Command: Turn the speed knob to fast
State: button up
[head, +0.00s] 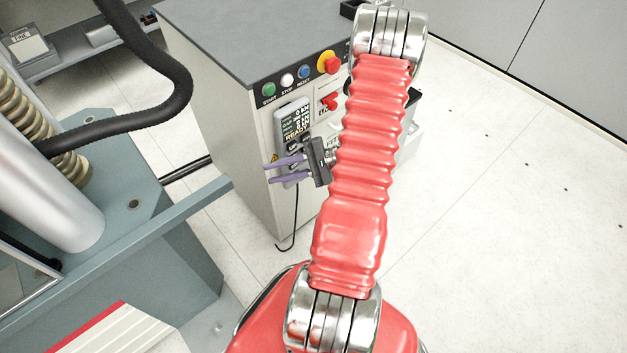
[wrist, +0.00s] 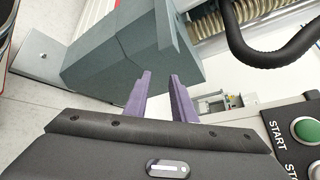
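I cannot pick out a speed knob by its label in either view. A control cabinet (head: 238,135) has a panel on its front face, and part of that face is hidden behind my red arm. The fingers also show in the wrist view (wrist: 160,76), pointing away from the panel.
Green start (head: 269,89), white stop (head: 287,80) and blue reset (head: 304,72) buttons line the panel's top, beside a red emergency stop (head: 328,62). The green button also shows in the wrist view (wrist: 307,130). A blue-grey machine frame (head: 150,250) and black hose (head: 170,105) are at left.

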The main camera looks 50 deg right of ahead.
jog(key=s+d+f+m+t+h, duration=0.3)
jog(key=s+d+f+m+h, duration=0.3)
jog(key=f, duration=0.4)
jog(key=s+d+f+m+t+h, duration=0.3)
jog(key=s+d+f+m+h, duration=0.3)
jog(key=f, duration=0.4)
jog(key=s+m+h, duration=0.1)
jog(key=s+h, duration=0.1)
jog(key=shift+s+d+f, duration=0.35)
jog(key=shift+w, duration=0.15)
jog(key=x, duration=1.3)
jog(key=shift+w+r, duration=0.2)
jog(key=shift+w, duration=0.05)
jog(key=shift+d, duration=0.1)
jog(key=shift+c, duration=0.3)
grip_shut()
